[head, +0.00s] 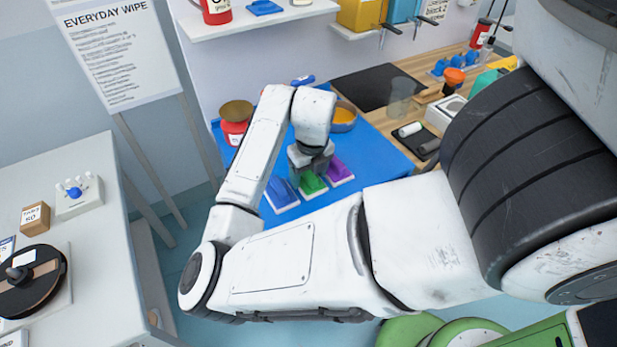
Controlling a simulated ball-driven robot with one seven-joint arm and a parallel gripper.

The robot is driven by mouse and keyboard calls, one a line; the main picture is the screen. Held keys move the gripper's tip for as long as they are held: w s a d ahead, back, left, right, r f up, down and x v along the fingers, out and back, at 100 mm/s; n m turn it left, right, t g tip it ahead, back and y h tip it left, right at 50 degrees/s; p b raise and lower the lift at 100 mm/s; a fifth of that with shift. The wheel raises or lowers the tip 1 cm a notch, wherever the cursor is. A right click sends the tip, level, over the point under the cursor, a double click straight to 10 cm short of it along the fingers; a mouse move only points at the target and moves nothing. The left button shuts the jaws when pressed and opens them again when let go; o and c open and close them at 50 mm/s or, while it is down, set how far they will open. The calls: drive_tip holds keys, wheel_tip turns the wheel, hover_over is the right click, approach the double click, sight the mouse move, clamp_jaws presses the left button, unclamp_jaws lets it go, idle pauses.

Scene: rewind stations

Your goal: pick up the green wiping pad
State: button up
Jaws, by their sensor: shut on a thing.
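The green wiping pad (312,183) lies between a blue pad (281,193) and a purple pad (338,171) on the blue mat (391,156). My gripper (311,172) is directly over the green pad, pointing down, and is shut on it. The pad still looks level with its neighbours; whether it is clear of the mat cannot be told. The fingertips are largely hidden by the gripper body.
A red tin (234,131) and a bowl with orange contents (343,117) stand behind the pads. A grey table (95,240) with a reel is at left. A shelf (262,20) hangs above.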

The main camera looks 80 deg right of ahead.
drive_tip(key=shift+r, duration=0.15)
drive_tip(key=shift+r, duration=0.3)
wheel_tip(320, 180, up, 2)
drive_tip(key=shift+r, duration=0.1)
drive_tip(key=s+r, duration=1)
drive_tip(key=s, duration=0.4)
drive_tip(key=shift+d+b, duration=0.3)
drive_tip(key=shift+b, duration=0.1)
